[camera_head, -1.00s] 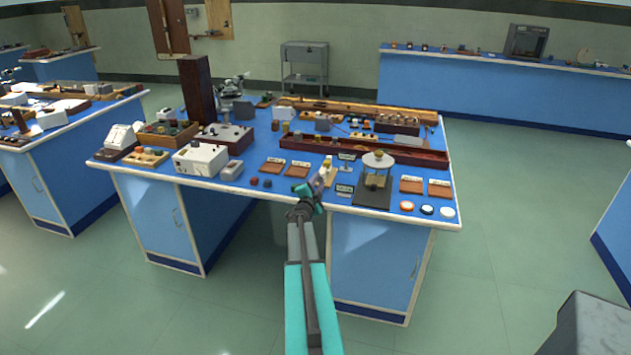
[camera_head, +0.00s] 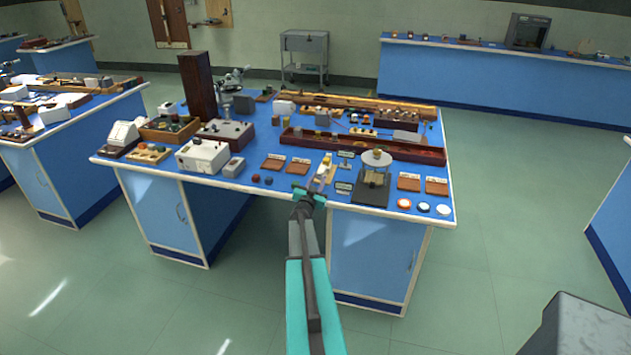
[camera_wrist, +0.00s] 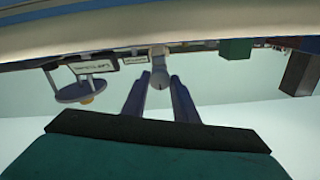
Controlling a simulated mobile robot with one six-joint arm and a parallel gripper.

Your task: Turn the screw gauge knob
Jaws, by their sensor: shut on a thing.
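The screw gauge (camera_head: 325,168) is a small pale item with a yellowish top near the front edge of the blue bench, at its middle. My gripper (camera_head: 318,184) reaches it from the front, and its jaws hide part of it. In the wrist view my gripper (camera_wrist: 159,88) has its two blue-grey fingers on either side of a rounded pale grey knob (camera_wrist: 160,66), shut on it. The rest of the gauge is hard to make out there.
Brown blocks (camera_head: 273,164) lie to the left. A long dark red tray (camera_head: 365,145) lies behind. The floor in front is clear.

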